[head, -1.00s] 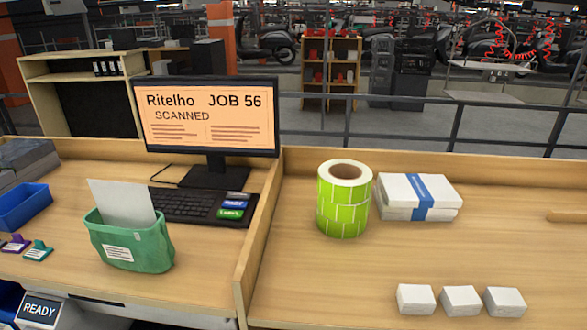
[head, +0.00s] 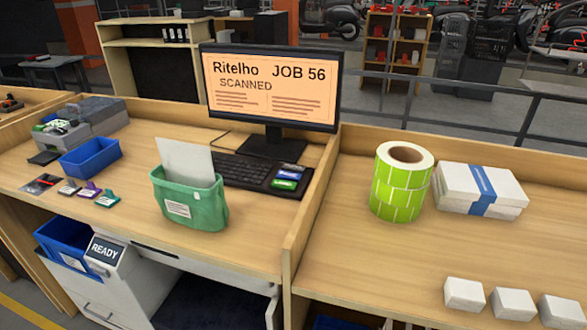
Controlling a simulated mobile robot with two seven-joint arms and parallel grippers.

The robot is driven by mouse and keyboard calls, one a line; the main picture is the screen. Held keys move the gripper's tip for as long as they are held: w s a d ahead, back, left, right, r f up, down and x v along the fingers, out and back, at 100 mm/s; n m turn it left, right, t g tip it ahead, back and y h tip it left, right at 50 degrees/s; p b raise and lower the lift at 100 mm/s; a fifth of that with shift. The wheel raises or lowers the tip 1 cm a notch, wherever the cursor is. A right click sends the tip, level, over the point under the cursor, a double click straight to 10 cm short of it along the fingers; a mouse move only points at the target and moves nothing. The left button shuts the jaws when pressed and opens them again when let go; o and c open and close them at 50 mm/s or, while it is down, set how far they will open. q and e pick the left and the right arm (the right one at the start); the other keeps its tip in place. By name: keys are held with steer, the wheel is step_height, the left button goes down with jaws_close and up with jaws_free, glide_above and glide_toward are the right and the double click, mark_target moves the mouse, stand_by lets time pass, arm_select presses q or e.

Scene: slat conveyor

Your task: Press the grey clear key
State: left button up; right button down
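A black keyboard (head: 240,170) lies on the desk below the monitor (head: 270,87). At its right end is a small stack of coloured keys: a grey key (head: 293,167) at the back, a blue key (head: 289,175) in the middle and a green key (head: 284,184) in front. The grey key is small and its label cannot be read. The monitor reads "Ritelho JOB 56 SCANNED" on an orange screen. Neither of my grippers is in the head view.
A green pouch (head: 195,205) holding a white sheet (head: 186,160) stands in front of the keyboard. A wooden divider (head: 310,215) rises right of the keys. Beyond it are a green label roll (head: 383,190) and white boxes (head: 465,294). A blue tray (head: 90,160) sits left.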

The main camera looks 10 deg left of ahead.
arm_select(q)
jaws_close()
stand_by(1.5)
